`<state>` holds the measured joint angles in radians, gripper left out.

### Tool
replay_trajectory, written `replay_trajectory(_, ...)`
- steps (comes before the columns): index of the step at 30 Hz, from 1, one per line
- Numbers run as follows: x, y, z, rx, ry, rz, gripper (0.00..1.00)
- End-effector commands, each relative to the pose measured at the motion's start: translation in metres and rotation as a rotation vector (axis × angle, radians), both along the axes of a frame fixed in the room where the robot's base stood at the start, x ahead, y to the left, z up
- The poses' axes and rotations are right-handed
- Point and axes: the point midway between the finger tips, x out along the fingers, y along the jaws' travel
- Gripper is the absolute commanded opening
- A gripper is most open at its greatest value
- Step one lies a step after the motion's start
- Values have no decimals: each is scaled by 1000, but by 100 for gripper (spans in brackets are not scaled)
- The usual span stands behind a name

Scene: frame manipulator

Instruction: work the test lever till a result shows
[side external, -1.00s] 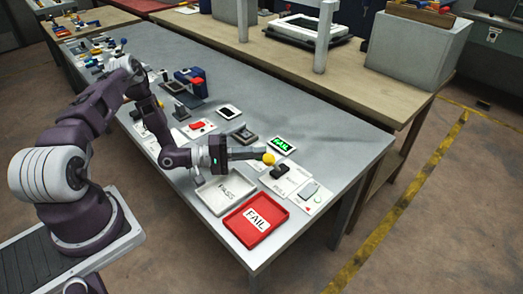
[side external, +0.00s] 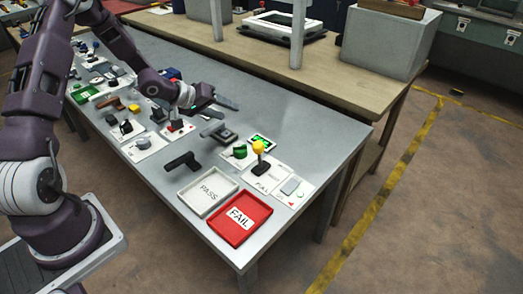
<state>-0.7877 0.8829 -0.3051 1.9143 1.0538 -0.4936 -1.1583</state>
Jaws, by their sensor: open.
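The test lever (side external: 258,160) stands about upright on a white plate, with a yellow ball knob (side external: 258,147) on top. A small dark screen (side external: 262,139) behind it shows green lettering, too small to read surely. A green block (side external: 240,151) sits just left of the lever on a white plate. My gripper (side external: 228,102) is open, behind and to the left of the lever, above the table and clear of the knob. Its fingers point right and nothing shows between them.
A white PASS tray (side external: 188,202) and a red FAIL tray (side external: 262,224) lie at the near table edge. A black tool-like part (side external: 182,162) lies behind the PASS tray. Several small fixtures crowd the left side.

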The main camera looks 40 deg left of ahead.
Motion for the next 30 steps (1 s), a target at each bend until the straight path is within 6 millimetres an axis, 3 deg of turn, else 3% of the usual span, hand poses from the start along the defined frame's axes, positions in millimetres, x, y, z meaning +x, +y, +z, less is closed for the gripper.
replay_trajectory(1, 17, 10, -3, 124, 58, 7, 51)
replay_trajectory(4, 41, 25, 1, 354, 233, 25, 51)
replay_trajectory(7, 48, 9, 19, 473, 416, -6, 51)
replay_trajectory(12, 37, -56, 58, 497, 636, -152, 51)
replay_trajectory(20, 0, -160, 115, 430, 806, -456, 51)
replay_trajectory(25, -3, -157, 40, 425, 821, -459, 51)
replay_trajectory(30, -2, -157, 0, 427, 818, -455, 51)
